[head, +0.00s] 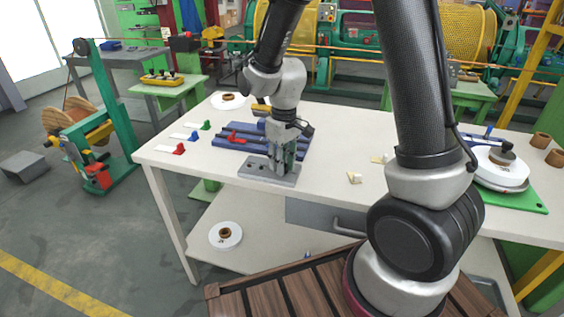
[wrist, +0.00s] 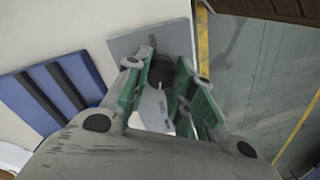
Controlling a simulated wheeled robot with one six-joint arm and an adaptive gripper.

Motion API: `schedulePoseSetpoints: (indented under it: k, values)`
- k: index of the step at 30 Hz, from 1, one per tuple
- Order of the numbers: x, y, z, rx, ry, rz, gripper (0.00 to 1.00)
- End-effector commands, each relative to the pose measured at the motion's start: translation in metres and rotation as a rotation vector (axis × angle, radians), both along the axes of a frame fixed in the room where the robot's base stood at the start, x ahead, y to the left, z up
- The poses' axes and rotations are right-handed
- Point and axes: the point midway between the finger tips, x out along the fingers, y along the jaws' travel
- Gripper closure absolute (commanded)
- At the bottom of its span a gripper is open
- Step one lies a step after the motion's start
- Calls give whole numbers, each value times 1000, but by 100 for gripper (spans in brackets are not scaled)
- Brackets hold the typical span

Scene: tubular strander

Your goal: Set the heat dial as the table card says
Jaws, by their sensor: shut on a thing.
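The heat dial (wrist: 161,70) shows in the wrist view as a dark round knob on a grey plate (wrist: 129,42). The plate also shows in the head view (head: 258,170), near the table's front edge. My gripper (head: 282,168) points down at the plate. In the wrist view its green-padded fingers (wrist: 160,88) stand on both sides of the dial and are shut on it. The fingers hide most of the dial in the head view, and its setting cannot be read. I cannot make out writing on any card.
A blue ribbed block (head: 232,143) with a red piece lies left of the plate. Several white strips with coloured clips (head: 180,149) lie further left. Right are small cream pieces (head: 354,178) and a green board (head: 524,199) bearing white discs.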

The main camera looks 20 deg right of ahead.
Motion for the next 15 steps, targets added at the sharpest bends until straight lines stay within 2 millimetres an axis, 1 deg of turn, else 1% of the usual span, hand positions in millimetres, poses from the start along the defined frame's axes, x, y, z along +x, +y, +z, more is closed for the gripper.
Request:
schedulePoseSetpoints:
  k: [15]
  values:
    - [0, -1, 1, 1, -3, -465, 99]
